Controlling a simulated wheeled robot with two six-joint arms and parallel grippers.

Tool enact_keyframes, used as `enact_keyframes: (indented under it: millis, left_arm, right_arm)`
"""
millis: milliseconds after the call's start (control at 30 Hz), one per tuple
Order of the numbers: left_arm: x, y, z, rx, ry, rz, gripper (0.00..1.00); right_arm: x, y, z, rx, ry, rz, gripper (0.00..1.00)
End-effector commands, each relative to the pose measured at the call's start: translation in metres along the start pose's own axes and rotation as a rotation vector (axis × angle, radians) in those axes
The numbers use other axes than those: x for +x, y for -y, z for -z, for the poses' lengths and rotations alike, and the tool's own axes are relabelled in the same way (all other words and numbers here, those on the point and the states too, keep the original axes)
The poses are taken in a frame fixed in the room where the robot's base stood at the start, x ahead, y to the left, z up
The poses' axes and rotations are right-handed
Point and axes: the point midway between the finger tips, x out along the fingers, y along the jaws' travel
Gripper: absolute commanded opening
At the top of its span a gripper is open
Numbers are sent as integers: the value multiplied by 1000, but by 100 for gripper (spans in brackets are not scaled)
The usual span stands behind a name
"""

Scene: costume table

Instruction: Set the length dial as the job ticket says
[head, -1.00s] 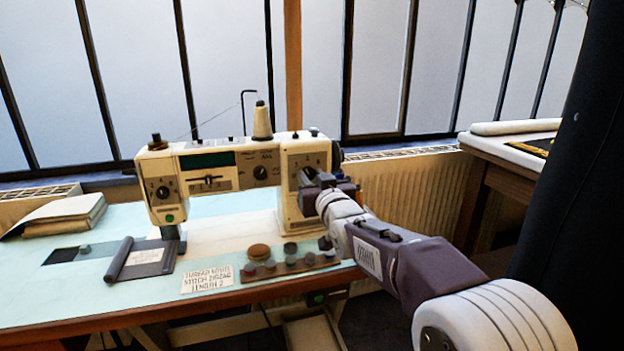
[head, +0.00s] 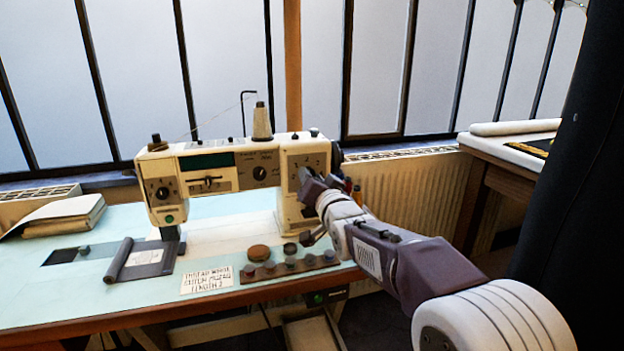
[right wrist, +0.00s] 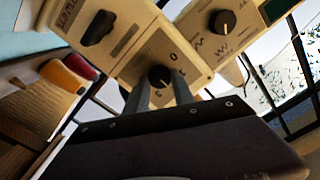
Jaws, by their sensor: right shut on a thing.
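The cream sewing machine (head: 215,160) stands on the pale blue table. The black length dial (right wrist: 159,75) is on its right pillar, with numerals around it, in the right wrist view. My right gripper (right wrist: 160,92) is shut on this dial, one finger on each side. Its pointer setting is not clear to me. In the head view my right gripper (head: 306,180) is tilted against the pillar and hides the dial. The job ticket (head: 207,281) lies at the table's front edge; its last line appears to read "LENGTH 2". My left gripper is out of view.
A stitch dial (right wrist: 222,22) with zigzag marks is beside the length dial, and a dark knob (right wrist: 97,28) is on the same pillar. A rack of bobbins (head: 290,266) is below my right wrist. Folded cloth (head: 65,215) lies at left.

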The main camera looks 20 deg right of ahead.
Motion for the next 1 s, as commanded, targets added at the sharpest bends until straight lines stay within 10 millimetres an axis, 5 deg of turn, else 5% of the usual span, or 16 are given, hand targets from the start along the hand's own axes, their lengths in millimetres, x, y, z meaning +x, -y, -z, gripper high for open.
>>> enact_keyframes:
  millis: [400, 433, 500, 833, 1000]
  left_arm:
    - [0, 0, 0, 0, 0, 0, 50]
    - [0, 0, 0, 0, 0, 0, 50]
    - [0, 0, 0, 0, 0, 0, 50]
    - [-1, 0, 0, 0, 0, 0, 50]
    - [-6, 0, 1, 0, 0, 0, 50]
  right_arm:
    - [0, -1, -2, 6, 4, -2, 0]
    - [0, -1, -2, 5, 4, -2, 35]
    - [0, -1, -2, 5, 3, -2, 51]
    - [-2, 0, 0, 5, 1, -1, 51]
    - [-29, 1, 2, 5, 0, 0, 51]
